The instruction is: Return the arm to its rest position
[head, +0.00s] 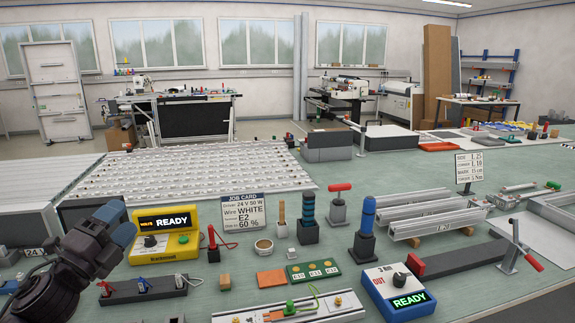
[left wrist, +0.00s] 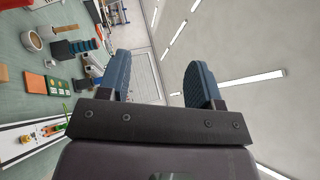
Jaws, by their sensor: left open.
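My left gripper (head: 118,222) is at the lower left in the head view, raised above the workbench (head: 185,215) and pointing up and to the right. Its blue fingers also show in the left wrist view (left wrist: 159,80), spread apart with nothing between them. Ceiling lights and wall show behind them there, with the bench top along the left side. My right arm and gripper are not in view.
A yellow READY unit (head: 165,248) stands just right of my left gripper. A job card (head: 243,213), screwdrivers, a blue READY meter (head: 400,292) and a rail with a green knob (head: 290,308) crowd the bench. LED panels (head: 205,175) lie behind.

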